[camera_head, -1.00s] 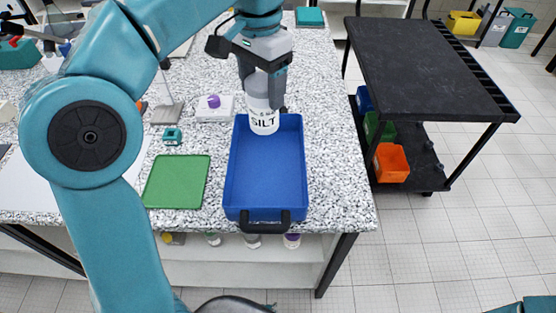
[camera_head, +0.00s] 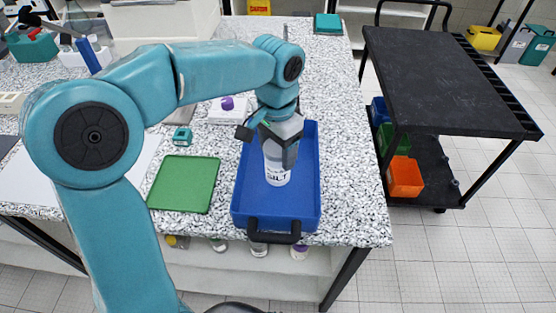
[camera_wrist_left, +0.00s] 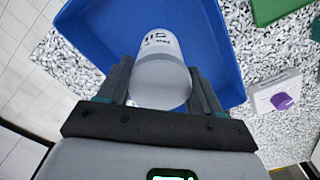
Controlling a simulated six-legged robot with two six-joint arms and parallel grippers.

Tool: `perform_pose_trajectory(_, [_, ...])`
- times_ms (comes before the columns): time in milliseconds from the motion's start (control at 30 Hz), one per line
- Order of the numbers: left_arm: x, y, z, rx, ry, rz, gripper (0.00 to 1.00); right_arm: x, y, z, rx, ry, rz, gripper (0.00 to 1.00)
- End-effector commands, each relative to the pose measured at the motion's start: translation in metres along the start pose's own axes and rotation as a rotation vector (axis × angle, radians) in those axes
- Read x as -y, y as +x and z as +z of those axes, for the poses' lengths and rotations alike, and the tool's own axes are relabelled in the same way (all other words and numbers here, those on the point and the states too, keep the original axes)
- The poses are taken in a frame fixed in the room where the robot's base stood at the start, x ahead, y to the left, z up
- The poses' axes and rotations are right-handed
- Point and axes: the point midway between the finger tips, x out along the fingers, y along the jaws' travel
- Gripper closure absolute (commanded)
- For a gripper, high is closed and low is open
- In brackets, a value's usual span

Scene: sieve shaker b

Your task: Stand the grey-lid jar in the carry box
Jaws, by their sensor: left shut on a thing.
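The jar (camera_head: 277,168) is white with dark lettering and a grey lid. My left gripper (camera_head: 281,148) is shut on it near the lid and holds it upright over the blue carry box (camera_head: 248,212). In the left wrist view the jar (camera_wrist_left: 160,62) sits between the two fingers of the left gripper (camera_wrist_left: 160,85), with the blue box (camera_wrist_left: 92,25) beyond it. I cannot tell whether the jar's base touches the box floor. My right gripper is not in view.
A green mat (camera_head: 184,184) lies left of the box. A small teal item (camera_head: 182,138) and a white block with a purple knob (camera_head: 227,103) are behind it. A black cart (camera_head: 440,75) stands to the right across a floor gap.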

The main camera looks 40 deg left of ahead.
Motion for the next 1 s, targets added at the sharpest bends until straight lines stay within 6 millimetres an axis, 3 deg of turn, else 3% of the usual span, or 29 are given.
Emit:
perform_pose_trajectory(200, [0.0,0.034,-0.001,0.004,0.001,0.001,0.86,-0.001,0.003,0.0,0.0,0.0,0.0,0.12])
perform_pose_trajectory(633, [0.0,0.042,-0.002,0.002,0.001,0.001,0.86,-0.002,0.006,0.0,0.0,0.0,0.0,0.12])
perform_pose_trajectory(667, [0.0,0.041,-0.002,0.003,0.001,0.001,0.26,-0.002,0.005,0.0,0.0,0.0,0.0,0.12])
perform_pose_trajectory(700, [0.0,0.041,-0.002,0.003,0.001,0.001,0.13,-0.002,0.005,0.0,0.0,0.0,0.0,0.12])
perform_pose_trajectory(1000, [0.0,0.039,-0.002,0.002,0.001,0.001,0.1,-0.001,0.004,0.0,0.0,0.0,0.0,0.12])
